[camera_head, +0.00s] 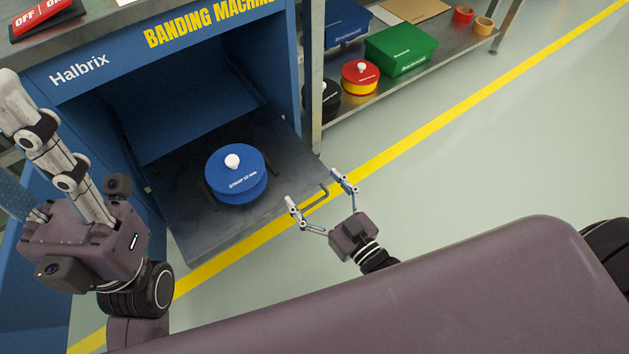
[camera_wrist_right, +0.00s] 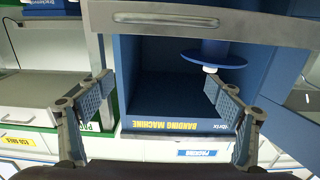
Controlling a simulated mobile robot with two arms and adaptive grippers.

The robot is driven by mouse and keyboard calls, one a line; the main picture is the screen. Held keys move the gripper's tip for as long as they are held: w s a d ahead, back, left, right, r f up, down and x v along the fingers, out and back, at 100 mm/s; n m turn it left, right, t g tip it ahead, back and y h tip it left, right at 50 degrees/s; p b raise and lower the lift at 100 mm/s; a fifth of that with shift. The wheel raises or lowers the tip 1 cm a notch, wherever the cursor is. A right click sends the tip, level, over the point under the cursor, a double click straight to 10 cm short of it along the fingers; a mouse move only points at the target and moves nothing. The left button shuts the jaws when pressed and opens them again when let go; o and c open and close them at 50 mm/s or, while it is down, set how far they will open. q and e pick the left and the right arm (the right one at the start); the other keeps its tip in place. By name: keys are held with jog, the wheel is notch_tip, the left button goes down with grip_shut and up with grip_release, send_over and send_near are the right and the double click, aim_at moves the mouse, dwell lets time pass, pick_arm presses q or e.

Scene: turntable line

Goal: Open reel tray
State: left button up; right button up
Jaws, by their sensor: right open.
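The reel tray (camera_head: 185,240) is a dark grey plate that sticks out of the opening of the blue banding machine (camera_head: 100,75). A blue reel (camera_head: 236,180) with a white knob lies on it. The tray's bar handle (camera_head: 313,200) is on its front edge; it also shows at the top of the upside-down right wrist view (camera_wrist_right: 165,20). My right gripper (camera_head: 313,187) is open, its fingertips on either side of the handle; I cannot tell whether they touch it. My left gripper (camera_head: 45,165) is raised at the left, away from the tray; its jaw opening is unclear.
A metal shelf right of the machine holds a green box (camera_head: 400,48), a blue box (camera_head: 340,22), a red-and-yellow reel (camera_head: 360,80) and a black reel (camera_head: 325,97). A red switch panel (camera_head: 40,17) sits on top of the machine. The floor in front is clear, with a yellow line.

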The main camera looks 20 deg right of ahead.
jog(key=shift+r, duration=1.5)
